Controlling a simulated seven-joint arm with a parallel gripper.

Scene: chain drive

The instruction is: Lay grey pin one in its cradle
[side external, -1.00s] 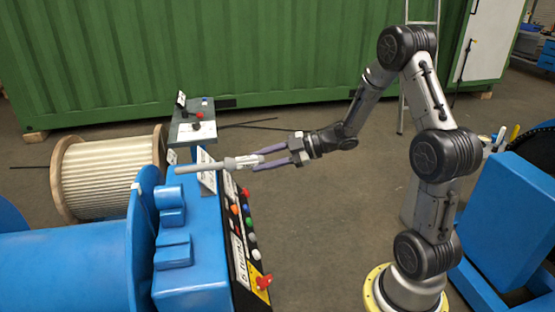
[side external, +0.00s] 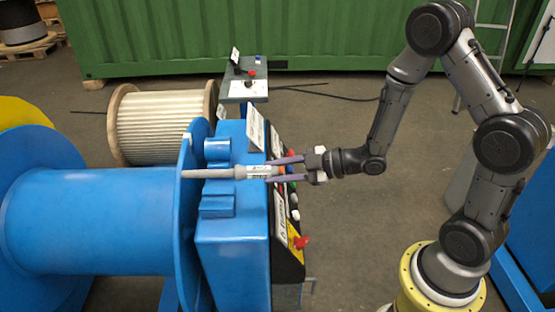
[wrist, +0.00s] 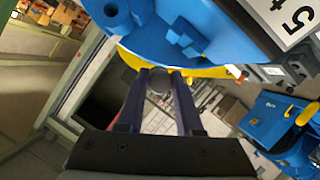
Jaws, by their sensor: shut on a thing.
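Grey pin one (side external: 215,174) is a long grey rod with a pale label band near its held end. It lies about level in the side view, pointing left. My gripper (side external: 272,171) is shut on its right end, purple fingers either side. The pin passes across the gap between two raised blue blocks, likely the cradle (side external: 218,206), on top of the blue housing (side external: 235,250). I cannot tell whether it touches the cradle or hovers above. Its thin tip overlaps the blue drum's flange in the picture. In the wrist view the pin's round end (wrist: 158,82) shows between the fingers.
The blue drum flange (side external: 190,250) stands close left of the blocks. A control panel with coloured buttons (side external: 291,215) and an upright white label plate (side external: 256,128) edge the housing on the right. A rope reel (side external: 165,125) and small grey stand (side external: 243,88) are behind.

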